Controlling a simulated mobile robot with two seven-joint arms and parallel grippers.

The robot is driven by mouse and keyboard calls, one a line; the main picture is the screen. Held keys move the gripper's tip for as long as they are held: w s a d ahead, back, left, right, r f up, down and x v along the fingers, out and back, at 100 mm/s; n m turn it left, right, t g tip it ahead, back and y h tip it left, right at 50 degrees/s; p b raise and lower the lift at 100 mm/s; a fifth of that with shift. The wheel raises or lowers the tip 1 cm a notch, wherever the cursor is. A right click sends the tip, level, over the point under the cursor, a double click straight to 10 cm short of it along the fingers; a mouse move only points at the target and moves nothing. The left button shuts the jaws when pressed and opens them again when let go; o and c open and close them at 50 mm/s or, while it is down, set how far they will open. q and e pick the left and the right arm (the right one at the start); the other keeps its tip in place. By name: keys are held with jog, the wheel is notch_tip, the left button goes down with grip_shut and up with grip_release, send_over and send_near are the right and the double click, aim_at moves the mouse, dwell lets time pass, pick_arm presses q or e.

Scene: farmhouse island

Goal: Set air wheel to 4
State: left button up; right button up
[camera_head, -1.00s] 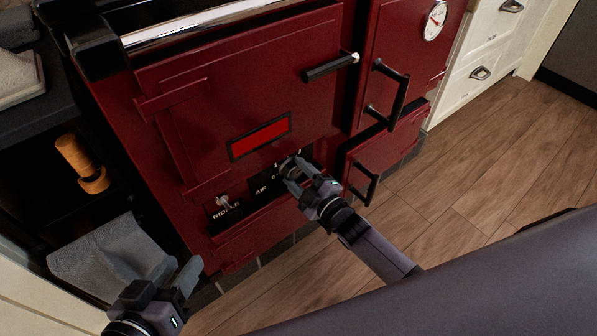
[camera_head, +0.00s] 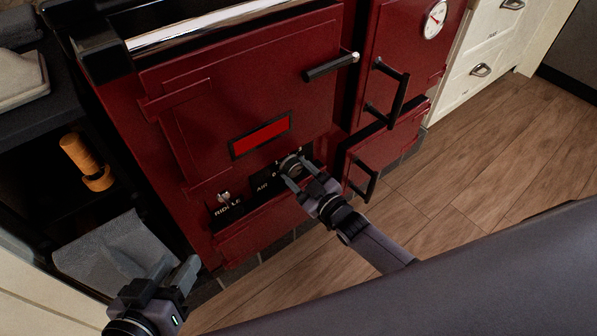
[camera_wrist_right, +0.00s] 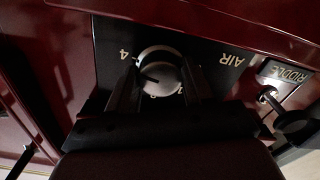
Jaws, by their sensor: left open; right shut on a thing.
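The air wheel (camera_head: 291,166) is a round metal knob on a black plate marked AIR, low on the red range. In the right wrist view the wheel (camera_wrist_right: 160,72) sits between my right gripper's fingers, with a dark mark on its face. A "4" shows on the plate just left of it; other numbers are partly hidden by the fingers. My right gripper (camera_head: 298,180) is shut on the wheel. It also shows in the right wrist view (camera_wrist_right: 158,90). My left gripper (camera_head: 178,275) is open and empty at the lower left, apart from the range.
A riddle knob (camera_head: 224,197) sticks out left of the air plate. Black door handles (camera_head: 364,180) project at the right. A grey cloth (camera_head: 110,255) and a wooden object (camera_head: 88,162) are at the left. The wooden floor (camera_head: 470,190) at right is clear.

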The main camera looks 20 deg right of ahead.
dwell(0.3)
jog(key=o, duration=1)
jog(key=shift+o, duration=0.2)
jog(key=shift+s, duration=0.1)
jog(key=shift+s+d, duration=0.15)
jog(key=shift+s, duration=0.15)
pick_arm(q)
jog(key=shift+s+a+m+y+p, duration=0.15)
jog(key=shift+s+a+y+p, duration=0.15)
jog(key=shift+a+p, duration=0.35)
jog(key=shift+s+a+m+y+p, duration=0.2)
jog(key=shift+a+y+p, duration=0.2)
jog(key=shift+a+p, duration=0.15)
pick_arm(e)
jog(key=v, duration=0.6)
jog(key=shift+s, duration=0.2)
pick_arm(q)
jog(key=shift+d+r, duration=0.1)
